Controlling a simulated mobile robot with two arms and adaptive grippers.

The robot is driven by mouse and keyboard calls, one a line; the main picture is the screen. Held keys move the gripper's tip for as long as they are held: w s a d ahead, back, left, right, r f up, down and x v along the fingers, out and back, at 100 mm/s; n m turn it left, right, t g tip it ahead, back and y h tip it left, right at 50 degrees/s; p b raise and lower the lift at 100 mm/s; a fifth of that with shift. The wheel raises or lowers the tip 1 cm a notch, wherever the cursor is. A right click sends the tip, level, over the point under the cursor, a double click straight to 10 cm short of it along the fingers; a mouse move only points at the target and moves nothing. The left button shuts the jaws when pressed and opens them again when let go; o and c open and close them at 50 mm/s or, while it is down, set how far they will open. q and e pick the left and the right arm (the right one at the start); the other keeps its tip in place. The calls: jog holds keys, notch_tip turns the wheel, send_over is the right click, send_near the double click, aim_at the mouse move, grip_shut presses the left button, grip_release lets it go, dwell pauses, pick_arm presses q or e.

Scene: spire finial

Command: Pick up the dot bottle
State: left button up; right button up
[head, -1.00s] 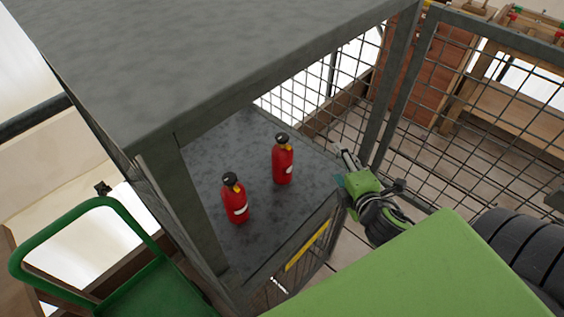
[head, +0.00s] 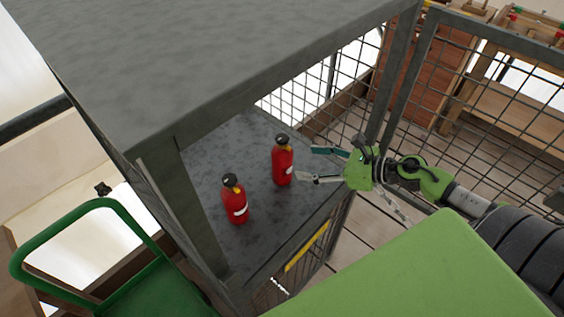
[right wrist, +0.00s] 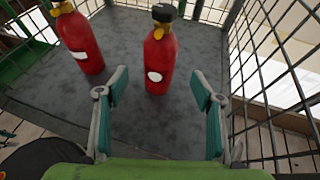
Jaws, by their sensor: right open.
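The dot bottle (head: 282,163) is red with a black cap, a yellow patch at the neck and a round white mark; it stands upright on the grey shelf (head: 225,140). It also shows near the middle of the right wrist view (right wrist: 159,58). A second red bottle (head: 235,201) stands left of it with a broader white label, also in the right wrist view (right wrist: 79,42). My right gripper (head: 311,164) is open and empty, just right of the dot bottle. In the right wrist view its fingers (right wrist: 158,84) point toward the bottle, which stands beyond the tips. My left gripper is out of view.
The shelf sits inside a metal cage with a solid top (head: 220,50), corner posts and mesh walls (head: 345,75). A green cart handle (head: 105,205) is at the lower left. Bare shelf lies around both bottles.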

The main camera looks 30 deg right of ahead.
aim_at(282, 157)
jog(key=p+x, duration=0.1)
jog(key=x, duration=0.5)
jog(key=p+x, duration=0.1)
jog(key=x, duration=0.2)
jog(key=shift+w+a+r+p, duration=0.2)
jog(key=shift+w+r+p, duration=0.05)
jog(key=shift+w+p, duration=0.1)
jog(key=shift+w+a+f, duration=0.1)
jog(key=shift+f, duration=0.1)
jog(key=c, duration=1.4)
jog(key=shift+r, duration=0.1)
jog(key=shift+c, duration=1.2)
jog(key=shift+r, duration=0.1)
